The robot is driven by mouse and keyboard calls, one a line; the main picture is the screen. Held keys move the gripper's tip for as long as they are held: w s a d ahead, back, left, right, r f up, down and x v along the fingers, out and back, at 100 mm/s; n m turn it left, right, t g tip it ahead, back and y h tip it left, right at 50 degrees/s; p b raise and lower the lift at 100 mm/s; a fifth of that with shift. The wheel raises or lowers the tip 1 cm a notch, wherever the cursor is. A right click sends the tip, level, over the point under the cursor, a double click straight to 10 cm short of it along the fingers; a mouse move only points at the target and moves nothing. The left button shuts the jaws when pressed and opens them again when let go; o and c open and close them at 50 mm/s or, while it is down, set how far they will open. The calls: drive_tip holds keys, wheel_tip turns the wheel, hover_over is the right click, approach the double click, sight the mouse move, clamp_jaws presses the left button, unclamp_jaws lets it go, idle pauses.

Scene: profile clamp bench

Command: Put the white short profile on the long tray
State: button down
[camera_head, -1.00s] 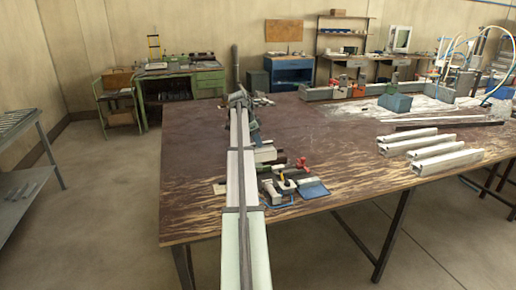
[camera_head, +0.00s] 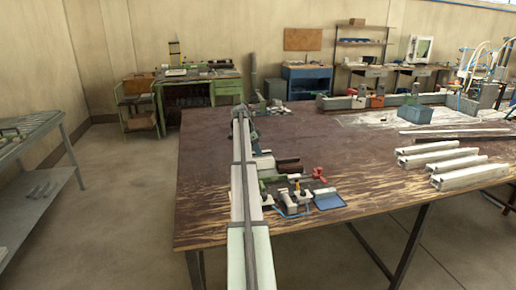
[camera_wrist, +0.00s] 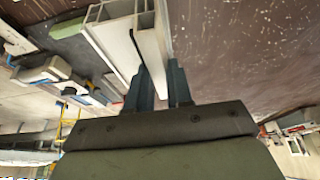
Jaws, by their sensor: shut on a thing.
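In the wrist view my gripper (camera_wrist: 162,84) has its two blue-grey fingers closed around the end of a white profile (camera_wrist: 152,42). Its white walls run up from between the fingertips, next to another white open-ended section (camera_wrist: 108,38); I cannot tell whether both are one piece. In the head view my arm reaches away over the left part of the table, and its far end hides the grip. Several white profiles (camera_head: 452,162) lie side by side at the table's right. A long grey tray-like strip (camera_head: 340,103) lies along the back; I cannot tell if it is the long tray.
The brown worktable (camera_head: 330,150) is bare in its middle. A cluster of clamps and small tools (camera_head: 292,192) sits right of my arm, with a blue pad (camera_head: 328,199). A blue box (camera_head: 413,114) stands at the back right. A grey shelf rack (camera_head: 32,150) stands left, off the table.

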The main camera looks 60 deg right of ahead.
sight(257, 159)
drive_tip(key=shift+f, duration=2.6)
drive_tip(key=c, duration=0.9)
unclamp_jaws()
drive_tip(key=shift+c, duration=0.2)
drive_tip(key=v, duration=1.4)
